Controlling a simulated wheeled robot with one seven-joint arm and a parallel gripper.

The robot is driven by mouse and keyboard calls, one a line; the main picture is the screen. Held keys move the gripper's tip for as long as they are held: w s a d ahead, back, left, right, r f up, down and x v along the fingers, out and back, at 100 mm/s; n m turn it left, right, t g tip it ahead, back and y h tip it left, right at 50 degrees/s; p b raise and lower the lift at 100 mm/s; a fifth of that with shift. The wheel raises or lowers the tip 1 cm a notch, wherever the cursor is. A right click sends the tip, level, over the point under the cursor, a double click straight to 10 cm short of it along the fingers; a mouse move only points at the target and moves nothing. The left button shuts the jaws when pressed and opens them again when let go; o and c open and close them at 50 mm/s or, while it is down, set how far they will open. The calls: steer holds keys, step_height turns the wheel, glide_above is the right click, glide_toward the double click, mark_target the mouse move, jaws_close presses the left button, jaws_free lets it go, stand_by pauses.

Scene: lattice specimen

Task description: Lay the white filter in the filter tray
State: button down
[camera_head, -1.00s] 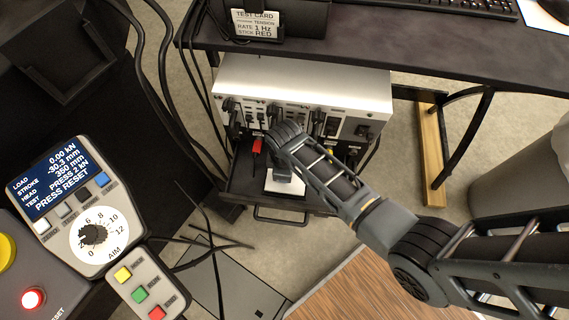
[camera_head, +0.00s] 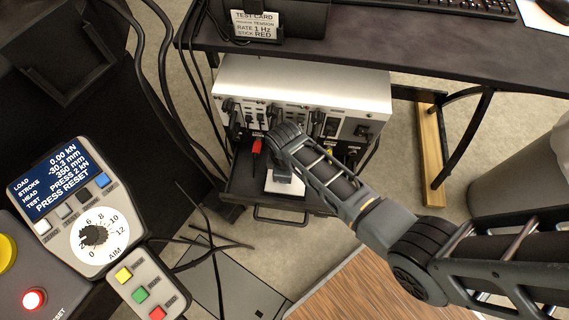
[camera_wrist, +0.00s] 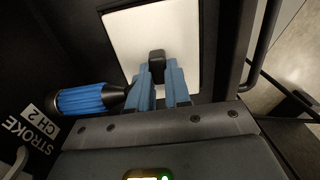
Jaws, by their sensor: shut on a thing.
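The white filter is a flat white square with a small black grip (camera_wrist: 156,60) on it. In the wrist view the white filter (camera_wrist: 130,35) lies just beyond my gripper (camera_wrist: 160,78), whose blue fingers are shut on the black grip. In the head view the filter (camera_head: 284,187) shows as a white patch under my gripper (camera_head: 284,175), inside a dark pulled-out tray (camera_head: 235,188) below the white-topped instrument box. This looks like the filter tray. My gripper hides part of the filter. I cannot tell whether the filter touches the tray floor.
The instrument box (camera_head: 300,85) with plugs and cables stands behind the tray. A red-ended item (camera_head: 257,147) is near the tray's left side. In the wrist view a blue ribbed handle (camera_wrist: 82,98) lies close left of my fingers. The tray's handle (camera_head: 282,218) is at its front.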

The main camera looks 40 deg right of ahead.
steer(key=shift+f+b, duration=0.45)
steer(key=shift+f, duration=0.25)
stand_by(0.3)
steer(key=c, duration=0.5)
jaws_free()
steer(key=shift+d+r, duration=0.1)
stand_by(0.4)
steer(key=shift+w+r+p, duration=0.15)
steer(key=shift+r+p, duration=1.2)
steer(key=shift+w+r+p, duration=0.1)
steer(key=shift+r+p, duration=1.2)
steer(key=shift+c, duration=0.3)
